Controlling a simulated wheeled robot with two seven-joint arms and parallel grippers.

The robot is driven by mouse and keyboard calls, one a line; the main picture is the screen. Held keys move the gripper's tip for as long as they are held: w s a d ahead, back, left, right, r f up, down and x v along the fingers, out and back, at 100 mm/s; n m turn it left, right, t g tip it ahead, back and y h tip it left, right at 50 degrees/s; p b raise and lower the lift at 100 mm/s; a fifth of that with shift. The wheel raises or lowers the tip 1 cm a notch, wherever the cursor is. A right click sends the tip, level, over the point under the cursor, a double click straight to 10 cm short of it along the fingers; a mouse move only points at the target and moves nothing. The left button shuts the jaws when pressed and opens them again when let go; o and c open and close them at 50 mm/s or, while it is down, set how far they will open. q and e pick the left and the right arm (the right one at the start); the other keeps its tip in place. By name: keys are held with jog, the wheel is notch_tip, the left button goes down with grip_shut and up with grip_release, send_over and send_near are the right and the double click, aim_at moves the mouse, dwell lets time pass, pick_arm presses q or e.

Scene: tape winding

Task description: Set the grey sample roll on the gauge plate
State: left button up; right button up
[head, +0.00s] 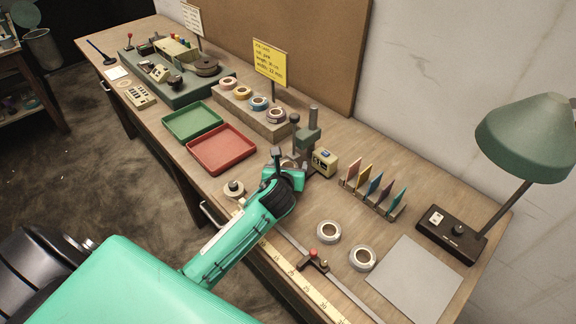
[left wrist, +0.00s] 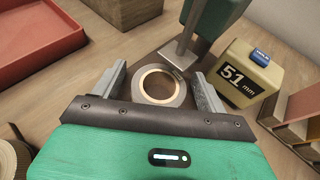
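A grey roll with a tan core (left wrist: 160,88) lies flat between the fingers of my left gripper (left wrist: 160,92) in the left wrist view, with a gap on each side. My left gripper (head: 284,172) is open, at the foot of the green gauge stand (head: 308,132). The roll appears to lie on the dark gauge plate (left wrist: 194,74), mostly hidden, close to the gauge's metal foot (left wrist: 180,54). The gauge readout (left wrist: 241,80) shows 51 mm; its box (head: 323,163) stands right of the stand. My right gripper is not in view.
Two grey rolls (head: 328,232) (head: 362,258) lie near a grey mat (head: 414,280). Another roll (head: 233,189) lies left of my gripper. Red (head: 222,150) and green (head: 192,122) trays stand farther left. A rack of coloured cards (head: 373,192) is right of the gauge.

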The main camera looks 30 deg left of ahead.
pick_arm(q)
jog(key=v, duration=1.2)
dwell(0.5)
